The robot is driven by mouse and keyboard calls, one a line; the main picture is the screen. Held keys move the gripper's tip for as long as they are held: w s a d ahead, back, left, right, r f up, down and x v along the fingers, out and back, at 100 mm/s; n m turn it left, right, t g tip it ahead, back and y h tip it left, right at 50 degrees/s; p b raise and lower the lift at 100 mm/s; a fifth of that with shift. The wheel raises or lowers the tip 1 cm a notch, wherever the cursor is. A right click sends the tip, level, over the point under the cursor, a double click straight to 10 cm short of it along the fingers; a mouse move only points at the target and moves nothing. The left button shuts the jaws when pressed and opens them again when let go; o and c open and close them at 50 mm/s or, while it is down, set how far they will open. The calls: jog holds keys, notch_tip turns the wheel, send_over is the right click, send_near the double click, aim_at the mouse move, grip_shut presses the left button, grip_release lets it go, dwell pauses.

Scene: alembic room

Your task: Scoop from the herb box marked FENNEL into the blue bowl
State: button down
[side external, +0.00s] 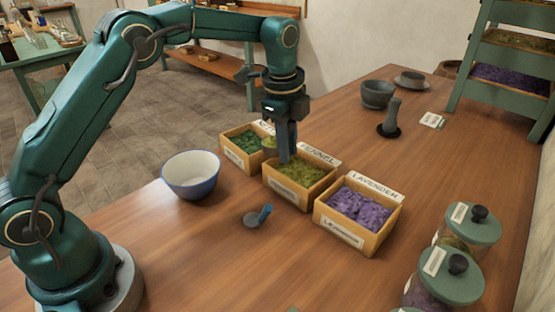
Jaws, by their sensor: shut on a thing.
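The FENNEL herb box (274,187) is a wooden box of yellow-green herb in the middle of a row of three, its label partly hidden by my gripper. My gripper (283,155) points down over its back left part, shut on a small grey scoop (270,153). Green herb shows at the scoop's top; the scoop's handle is hidden between the jaws. I cannot tell whether the scoop touches the box. The blue bowl (190,188), white inside, stands upright to the left of the boxes and looks empty.
A green herb box (233,157) stands left and the purple LAVENDER box (341,238) right. Table left of the tool is clear.

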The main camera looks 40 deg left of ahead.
jog(key=s+a+r+n+t+h, duration=0.2)
jog(key=s+a+n+h, duration=0.5)
jog(key=s+a+h, duration=0.4)
jog(key=shift+s+a+t, duration=0.45)
jog(key=shift+a+t, duration=0.15)
jog(key=shift+a, duration=0.55)
jog(key=shift+r, duration=0.25)
dwell(1.1)
